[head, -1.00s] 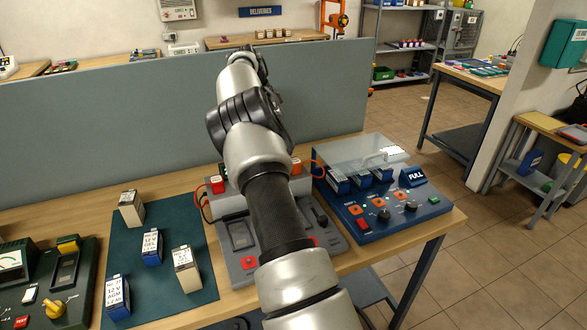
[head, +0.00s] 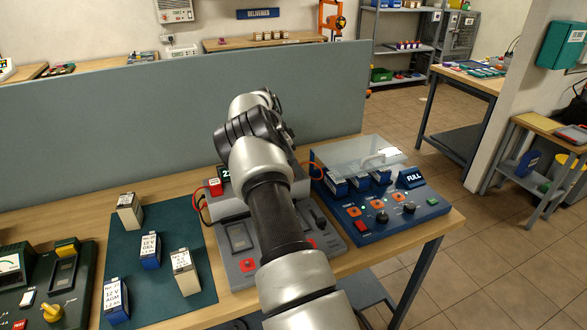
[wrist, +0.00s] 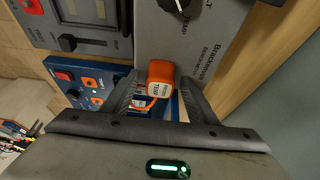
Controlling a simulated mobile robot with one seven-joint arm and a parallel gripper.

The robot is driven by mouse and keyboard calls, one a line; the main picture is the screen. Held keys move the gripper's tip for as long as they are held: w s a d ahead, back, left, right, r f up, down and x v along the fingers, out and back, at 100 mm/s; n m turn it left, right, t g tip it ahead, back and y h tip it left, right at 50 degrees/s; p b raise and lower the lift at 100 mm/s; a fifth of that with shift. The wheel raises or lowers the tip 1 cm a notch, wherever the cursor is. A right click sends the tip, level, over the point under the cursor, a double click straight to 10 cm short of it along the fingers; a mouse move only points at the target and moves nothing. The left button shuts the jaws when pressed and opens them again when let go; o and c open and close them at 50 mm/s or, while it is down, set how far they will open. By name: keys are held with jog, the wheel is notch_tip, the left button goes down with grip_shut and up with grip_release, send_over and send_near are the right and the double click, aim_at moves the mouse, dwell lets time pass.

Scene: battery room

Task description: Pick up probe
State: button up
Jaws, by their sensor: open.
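The probe (wrist: 161,73) is an orange block with a white label, seen in the wrist view at the side of a grey instrument. My gripper (wrist: 158,82) is open, with one dark finger on each side of the probe. I cannot tell whether either finger touches it. In the head view my arm hides the gripper and the probe; only an orange cable (head: 309,163) shows to the right of the arm.
A grey instrument (head: 238,262) stands under my arm on the bench. A blue charger (head: 385,228) with a clear lid is to its right. A dark green mat (head: 178,215) with several batteries lies to its left. A grey-green partition (head: 120,130) stands behind.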

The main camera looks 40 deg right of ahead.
jog(key=c, duration=1.2)
